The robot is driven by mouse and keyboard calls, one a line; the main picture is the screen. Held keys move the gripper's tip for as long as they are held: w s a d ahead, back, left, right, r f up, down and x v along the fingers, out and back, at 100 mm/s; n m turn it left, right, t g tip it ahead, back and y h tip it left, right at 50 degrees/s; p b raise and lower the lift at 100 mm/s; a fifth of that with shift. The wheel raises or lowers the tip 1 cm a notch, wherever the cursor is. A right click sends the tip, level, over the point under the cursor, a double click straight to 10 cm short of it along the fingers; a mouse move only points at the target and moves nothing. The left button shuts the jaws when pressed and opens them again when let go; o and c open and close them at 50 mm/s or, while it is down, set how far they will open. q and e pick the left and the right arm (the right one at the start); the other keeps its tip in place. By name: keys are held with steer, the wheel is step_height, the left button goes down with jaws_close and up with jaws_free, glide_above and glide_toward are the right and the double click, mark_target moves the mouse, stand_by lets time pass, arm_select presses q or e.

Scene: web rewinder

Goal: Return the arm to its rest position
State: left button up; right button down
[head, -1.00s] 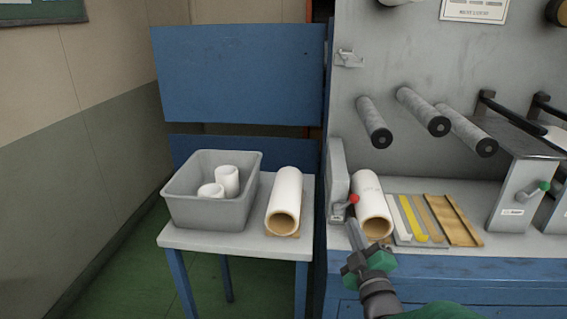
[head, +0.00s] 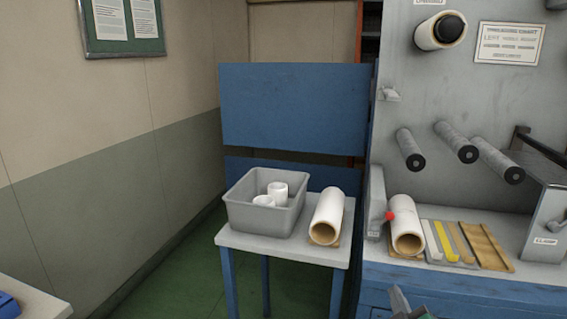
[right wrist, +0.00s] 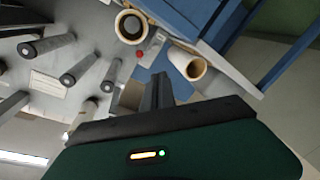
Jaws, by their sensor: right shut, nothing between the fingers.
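My right gripper (head: 408,303) shows only in part at the bottom edge of the head view, below the machine's front ledge. In the right wrist view its fingers (right wrist: 158,90) are together with nothing between them. They are apart from the red knob (head: 390,215), which also shows in the right wrist view (right wrist: 140,54). A white roll (head: 405,222) lies on the machine ledge beside the knob. Another white roll (head: 328,210) lies on the small side table (head: 285,247). My left gripper is not in view.
A grey bin (head: 262,218) with white cores stands on the side table. Several flat strips (head: 450,240) lie on the ledge. Grey rollers (head: 410,150) stick out from the machine panel (head: 440,90). The green floor (head: 200,270) left of the table is clear.

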steer(key=s+a+f+m+g, duration=0.35)
steer(key=s+f+g, duration=0.35)
steer(key=f, duration=0.5)
steer(key=s+a+f+m+g+y, duration=0.15)
steer(key=s+f+m+g, duration=0.4)
steer(key=s, duration=0.95)
step_height(320, 180, up, 17)
steer(key=s+a+n+g+p, duration=0.1)
steer(key=g+p, duration=0.1)
steer(key=p, duration=1.7)
steer(key=shift+r, duration=0.2)
